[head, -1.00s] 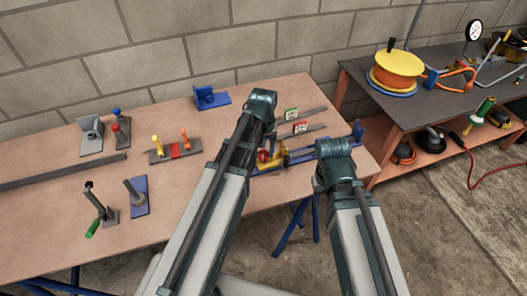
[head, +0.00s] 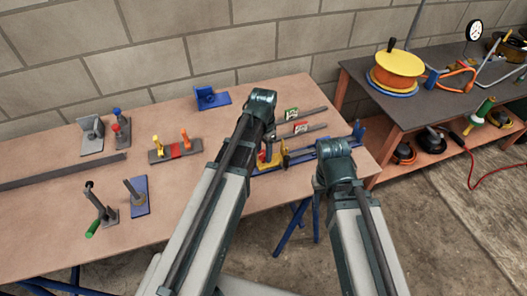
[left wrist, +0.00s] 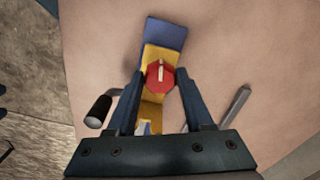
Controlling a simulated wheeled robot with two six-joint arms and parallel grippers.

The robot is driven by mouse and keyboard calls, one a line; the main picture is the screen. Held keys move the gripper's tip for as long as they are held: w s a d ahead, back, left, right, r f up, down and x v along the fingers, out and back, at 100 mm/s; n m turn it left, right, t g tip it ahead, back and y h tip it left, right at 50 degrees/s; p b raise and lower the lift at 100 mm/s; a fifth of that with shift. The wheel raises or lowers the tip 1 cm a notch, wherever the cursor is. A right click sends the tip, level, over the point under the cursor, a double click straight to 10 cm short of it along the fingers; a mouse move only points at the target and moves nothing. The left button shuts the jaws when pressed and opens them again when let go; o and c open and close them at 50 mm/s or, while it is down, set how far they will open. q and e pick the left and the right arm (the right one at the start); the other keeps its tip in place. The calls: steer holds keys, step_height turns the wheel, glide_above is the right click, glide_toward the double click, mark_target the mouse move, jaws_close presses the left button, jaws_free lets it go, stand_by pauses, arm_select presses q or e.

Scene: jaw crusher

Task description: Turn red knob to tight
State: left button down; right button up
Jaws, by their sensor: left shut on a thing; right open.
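The red knob (left wrist: 161,76) is a faceted red disc with a pale bar-shaped mark, on a yellow body (left wrist: 157,53) with a blue base (left wrist: 166,33). In the left wrist view my left gripper (left wrist: 160,84) has one finger on each side of the knob and is shut on it. In the head view the yellow body (head: 268,163) is partly covered by my left arm and gripper, and the knob is mostly hidden. My right arm reaches in beside the fixture; its jaws are hidden behind the arm.
A black-handled crank (left wrist: 98,111) stands left of the fixture in the wrist view. Several other clamps and fixtures stand on the table's left half. A yellow-orange reel (head: 397,69) stands on the dark bench.

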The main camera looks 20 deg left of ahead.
mark_target(264, 153)
arm_select(q)
steer(key=shift+m, duration=1)
steer(key=shift+c, duration=1.4)
jaws_free()
steer(key=shift+r, duration=0.15)
step_height(264, 153, up, 14)
steer(key=p, duration=1.3)
steer(key=shift+f+p, duration=0.25)
steer(key=shift+p, duration=0.15)
